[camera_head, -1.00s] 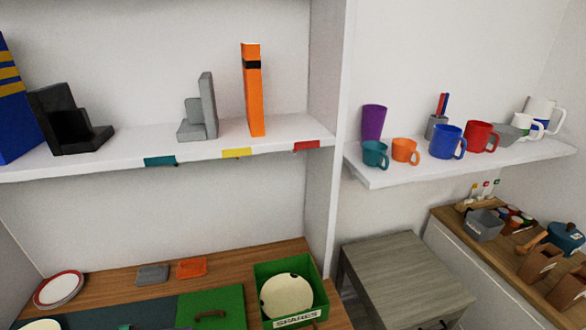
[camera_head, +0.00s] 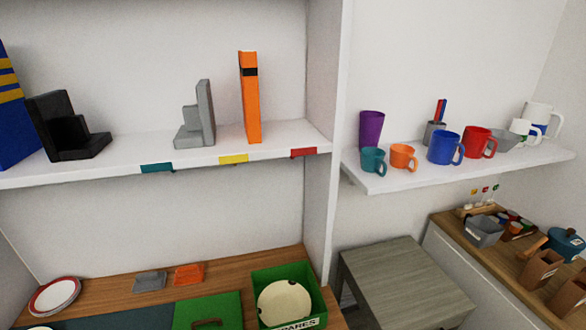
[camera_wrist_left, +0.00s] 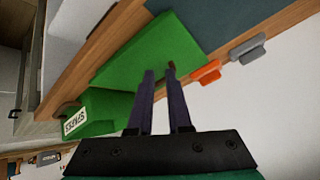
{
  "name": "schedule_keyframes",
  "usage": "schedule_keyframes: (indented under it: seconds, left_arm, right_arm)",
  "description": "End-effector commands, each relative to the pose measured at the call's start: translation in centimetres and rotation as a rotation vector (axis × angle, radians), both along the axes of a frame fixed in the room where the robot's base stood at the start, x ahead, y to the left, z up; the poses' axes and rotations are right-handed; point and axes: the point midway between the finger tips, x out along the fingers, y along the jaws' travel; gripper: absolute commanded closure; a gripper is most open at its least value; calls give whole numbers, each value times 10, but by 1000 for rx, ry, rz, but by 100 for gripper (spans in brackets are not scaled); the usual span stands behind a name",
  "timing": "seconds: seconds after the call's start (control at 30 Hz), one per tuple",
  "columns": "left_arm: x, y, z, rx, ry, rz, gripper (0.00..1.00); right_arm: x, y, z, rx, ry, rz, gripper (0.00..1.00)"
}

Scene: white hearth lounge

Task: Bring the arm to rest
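My left gripper (camera_wrist_left: 160,72) shows in the left wrist view with its two dark fingers apart and nothing between them. Past its fingertips is a green panel (camera_wrist_left: 150,50), which also shows at the bottom of the head view (camera_head: 222,308). I cannot tell how far the fingertips are from it. Neither gripper can be made out in the head view, and my right gripper is in no view.
A green bin (camera_head: 317,292) labelled SPARES holds a cream disc (camera_head: 284,303). Bookends and an orange binder (camera_head: 250,100) stand on the white shelf (camera_head: 110,166). Several mugs stand on the right shelf (camera_head: 380,184). A grey table (camera_head: 395,272) stands below, its top bare.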

Motion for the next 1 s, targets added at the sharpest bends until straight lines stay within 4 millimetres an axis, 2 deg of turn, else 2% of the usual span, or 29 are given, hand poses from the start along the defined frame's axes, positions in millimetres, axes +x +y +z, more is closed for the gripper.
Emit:
schedule_keyframes:
  seconds: [0.33,0.37,0.6,0.77,0.87,0.97,1.0]
  left_arm:
    - [-84,-24,2,-164,368,172,83]
    - [-86,-25,-5,-167,389,175,83]
    - [-76,-26,-89,-152,422,171,83]
    - [-83,-26,-155,-146,452,168,83]
    - [-96,-24,-205,-141,475,166,83]
    - [-125,-20,-266,-133,508,164,83]
    - [-142,-18,-291,-129,523,163,83]
  right_arm:
    - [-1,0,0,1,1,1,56]
    - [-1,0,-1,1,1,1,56]
    - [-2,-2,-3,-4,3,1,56]
    - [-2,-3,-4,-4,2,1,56]
    - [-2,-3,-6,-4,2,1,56]
    - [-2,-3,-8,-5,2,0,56]
    - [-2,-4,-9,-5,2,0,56]
